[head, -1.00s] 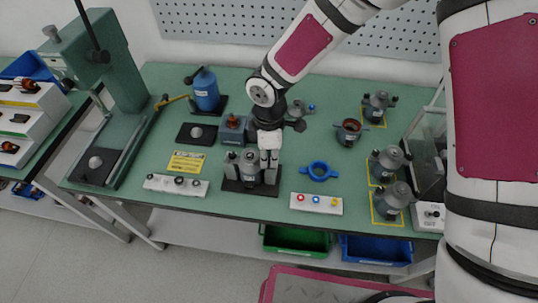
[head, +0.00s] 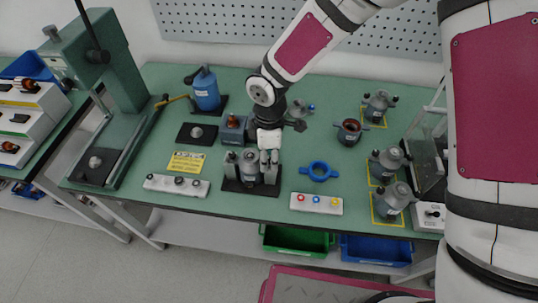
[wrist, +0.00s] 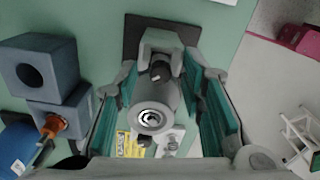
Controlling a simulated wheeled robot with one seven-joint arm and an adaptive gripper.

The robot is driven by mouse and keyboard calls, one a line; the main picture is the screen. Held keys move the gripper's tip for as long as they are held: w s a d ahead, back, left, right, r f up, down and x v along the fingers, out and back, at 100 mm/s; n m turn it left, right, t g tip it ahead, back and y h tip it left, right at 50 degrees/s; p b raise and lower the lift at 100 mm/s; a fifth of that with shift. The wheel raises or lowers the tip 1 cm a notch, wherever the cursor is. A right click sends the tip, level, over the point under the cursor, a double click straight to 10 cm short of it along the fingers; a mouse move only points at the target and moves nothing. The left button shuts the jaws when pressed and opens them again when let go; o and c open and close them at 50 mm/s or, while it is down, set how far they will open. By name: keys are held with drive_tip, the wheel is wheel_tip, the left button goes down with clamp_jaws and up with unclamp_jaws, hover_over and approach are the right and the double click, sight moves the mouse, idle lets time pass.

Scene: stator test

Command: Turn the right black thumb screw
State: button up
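A grey stator (head: 250,163) stands upright between two grey posts on a black base plate (head: 232,187). My gripper (head: 269,163) points down over the right post and partly hides it in the head view. In the wrist view the round stator top (wrist: 151,117) is in the middle. The right black thumb screw (wrist: 159,70) shows beyond it, on the grey post. My gripper (wrist: 160,85) is open, with one teal-padded finger on each side of this screw and a gap showing on both sides. Whether the fingertips touch the post is unclear.
A blue ring with handles (head: 319,171) and a button box (head: 316,203) lie to the right. A knob box (head: 177,185) and a yellow label (head: 187,162) lie to the left. A blue-grey block (head: 233,128) and blue bottle (head: 205,90) stand behind.

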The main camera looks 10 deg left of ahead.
sight(269, 158)
wheel_tip(269, 158, up, 12)
idle(0.4)
drive_tip(key=shift+f, duration=0.1)
idle(0.3)
drive_tip(key=s+d+r+m+t+h, duration=0.1)
drive_tip(key=s+d+r+m+t, duration=0.2)
drive_tip(key=d+r+m, duration=1)
drive_tip(key=s+d+r+m+t, duration=0.1)
drive_tip(key=s+d+r+m, duration=0.2)
drive_tip(key=s+d, duration=0.3)
drive_tip(key=s+d+r+m+t+y, duration=0.1)
drive_tip(key=s+d+r+m, duration=0.3)
drive_tip(key=d, duration=0.4)
drive_tip(key=shift+s+d+r+m+t, duration=0.3)
drive_tip(key=shift+s+d+r, duration=0.15)
drive_tip(key=shift+s, duration=0.4)
